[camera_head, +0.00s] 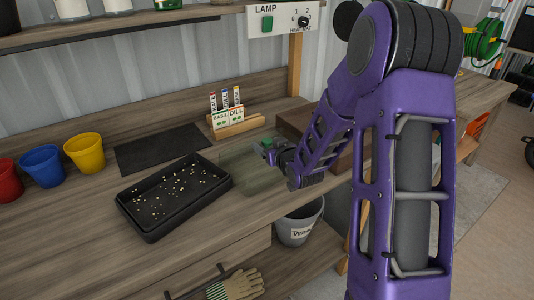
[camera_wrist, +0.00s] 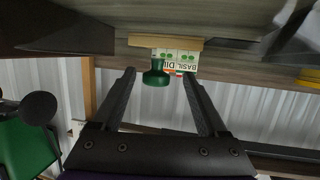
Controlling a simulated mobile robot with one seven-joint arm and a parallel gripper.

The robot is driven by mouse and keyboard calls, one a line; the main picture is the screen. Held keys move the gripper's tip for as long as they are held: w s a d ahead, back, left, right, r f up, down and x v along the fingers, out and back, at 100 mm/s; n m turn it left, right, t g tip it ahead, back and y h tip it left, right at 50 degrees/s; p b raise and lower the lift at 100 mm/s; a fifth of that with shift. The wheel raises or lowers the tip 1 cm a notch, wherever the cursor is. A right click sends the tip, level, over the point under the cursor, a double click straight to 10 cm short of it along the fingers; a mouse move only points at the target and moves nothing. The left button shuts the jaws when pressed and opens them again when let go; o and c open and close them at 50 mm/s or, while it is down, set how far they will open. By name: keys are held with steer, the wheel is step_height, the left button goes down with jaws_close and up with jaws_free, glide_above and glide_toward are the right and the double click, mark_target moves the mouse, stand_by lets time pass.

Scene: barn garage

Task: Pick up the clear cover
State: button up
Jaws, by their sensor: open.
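The clear cover (camera_head: 258,178) shows in the head view as a faint see-through greenish shape on the bench, between the black tray and the brown box. A green knob (camera_head: 267,142) shows at my gripper (camera_head: 272,153), above the cover's area. In the wrist view, the green knob (camera_wrist: 155,75) lies between the two spread fingertips of my gripper (camera_wrist: 158,73), with space on both sides. My gripper is open and holds nothing. The cover's panels are hard to make out in the wrist view, and my arm hides part of that area in the head view.
The black tray (camera_head: 150,225) with pale seeds is left of the cover. Seed packets stand in a wooden holder (camera_head: 240,127) behind it. A brown box (camera_head: 343,160) is to the right, partly behind my arm. A grey bucket (camera_head: 297,228) stands below the bench's front edge. Coloured cups (camera_head: 85,152) are far left.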

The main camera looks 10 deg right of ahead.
steer(key=x, duration=0.4)
steer(key=shift+w+d, duration=0.1)
steer(key=shift+w, duration=0.3)
jaws_close()
